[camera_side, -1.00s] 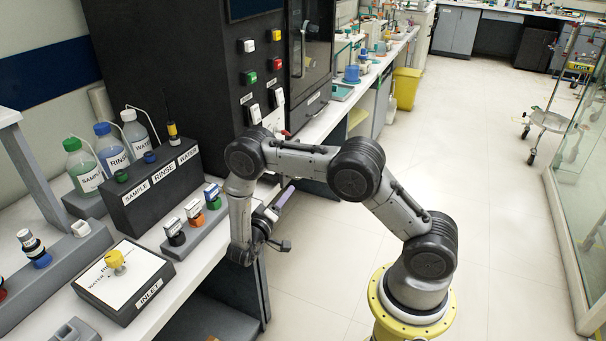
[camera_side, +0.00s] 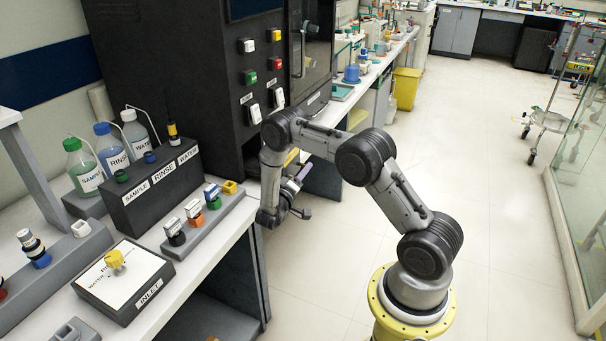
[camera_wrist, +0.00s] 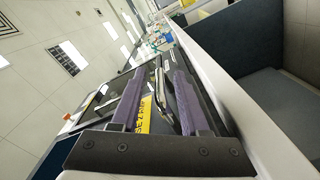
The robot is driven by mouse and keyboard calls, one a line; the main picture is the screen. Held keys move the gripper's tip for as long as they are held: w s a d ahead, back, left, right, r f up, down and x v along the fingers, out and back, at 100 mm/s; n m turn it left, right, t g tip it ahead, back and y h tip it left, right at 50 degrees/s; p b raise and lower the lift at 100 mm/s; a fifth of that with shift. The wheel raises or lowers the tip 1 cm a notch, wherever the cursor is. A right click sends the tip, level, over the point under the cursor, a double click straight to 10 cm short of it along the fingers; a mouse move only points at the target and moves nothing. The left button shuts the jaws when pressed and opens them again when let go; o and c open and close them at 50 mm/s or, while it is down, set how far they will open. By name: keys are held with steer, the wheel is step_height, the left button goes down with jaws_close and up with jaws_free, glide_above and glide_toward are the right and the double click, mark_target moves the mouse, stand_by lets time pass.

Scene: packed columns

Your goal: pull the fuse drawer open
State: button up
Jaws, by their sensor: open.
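In the wrist view, a yellow label with black, partly cut-off lettering (camera_wrist: 145,116) shows between the two purple fingers of my open gripper (camera_wrist: 157,76). A dark bar with a pale edge (camera_wrist: 165,100) lies beside the label, close to the right finger. I cannot tell whether it is the drawer's handle or whether a finger touches it. In the side view, my gripper (camera_side: 299,178) hangs past the bench end, in front of the lower part of the tall black cabinet (camera_side: 180,75). A small yellow patch (camera_side: 291,157) shows behind my arm there. The drawer front is mostly hidden.
The bench at left holds a rack of colored plugs (camera_side: 205,217), a black box labelled SAMPLE, RINSE, WATER (camera_side: 152,190), bottles behind it and an INLET box (camera_side: 124,281). The cabinet carries switches (camera_side: 248,77) above my arm.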

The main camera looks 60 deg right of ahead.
steer(key=shift+c, duration=0.3)
jaws_close()
steer(key=shift+r, duration=0.1)
